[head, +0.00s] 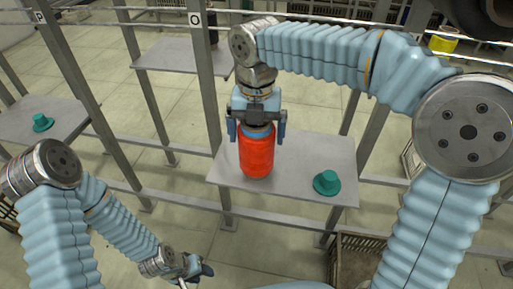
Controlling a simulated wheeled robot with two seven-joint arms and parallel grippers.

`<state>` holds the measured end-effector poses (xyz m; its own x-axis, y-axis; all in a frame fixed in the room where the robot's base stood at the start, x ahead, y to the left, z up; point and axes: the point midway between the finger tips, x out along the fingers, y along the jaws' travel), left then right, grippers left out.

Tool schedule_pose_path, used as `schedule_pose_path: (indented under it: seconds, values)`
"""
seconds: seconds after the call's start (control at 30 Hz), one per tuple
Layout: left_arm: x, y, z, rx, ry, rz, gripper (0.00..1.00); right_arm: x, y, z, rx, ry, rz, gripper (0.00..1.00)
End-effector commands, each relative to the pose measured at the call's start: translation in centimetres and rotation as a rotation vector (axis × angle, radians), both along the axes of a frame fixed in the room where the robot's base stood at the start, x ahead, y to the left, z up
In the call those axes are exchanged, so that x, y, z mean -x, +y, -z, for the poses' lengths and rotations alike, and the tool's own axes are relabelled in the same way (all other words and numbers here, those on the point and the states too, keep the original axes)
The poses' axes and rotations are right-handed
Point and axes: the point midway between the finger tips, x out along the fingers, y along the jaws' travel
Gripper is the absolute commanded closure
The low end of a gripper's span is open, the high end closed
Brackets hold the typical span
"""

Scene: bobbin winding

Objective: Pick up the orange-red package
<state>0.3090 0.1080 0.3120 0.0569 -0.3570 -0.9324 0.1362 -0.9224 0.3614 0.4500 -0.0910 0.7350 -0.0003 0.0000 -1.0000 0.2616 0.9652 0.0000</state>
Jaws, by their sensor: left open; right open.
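The orange-red package (257,155) is a round, upright bobbin-like cylinder on a grey shelf plate (225,173) in the middle of the head view. My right gripper (256,137) points down over its top, with one finger on each side of the upper end. The jaws are open, and I cannot tell whether the fingers touch the package. My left gripper (193,273) is low at the bottom of the view, open and away from the package.
Metal uprights (203,75) frame the plates. A crate (362,262) is at lower right.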

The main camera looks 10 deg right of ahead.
Motion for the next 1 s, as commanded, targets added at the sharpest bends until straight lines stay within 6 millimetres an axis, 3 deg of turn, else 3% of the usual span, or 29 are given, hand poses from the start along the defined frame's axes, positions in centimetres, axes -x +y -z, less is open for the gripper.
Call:
schedule_pose_path:
  seconds: [0.27,0.57,0.83,1.0]
  values:
    - [0.0,0.0,0.0,0.000,-0.001,0.000,0.57,0.0,0.0,0.5,0.000,0.000,0.000,0.00]
    - [0.0,0.0,0.0,0.000,-0.001,0.000,0.57,0.0,0.0,0.4,0.000,0.000,0.000,0.45]
    - [0.0,0.0,-0.1,0.000,0.000,0.000,0.57,0.0,0.0,-0.1,-0.001,-0.001,0.000,0.46]
    - [0.0,0.0,-0.7,0.001,0.000,0.001,0.57,-0.1,0.0,-3.1,-0.003,-0.004,0.001,0.46]
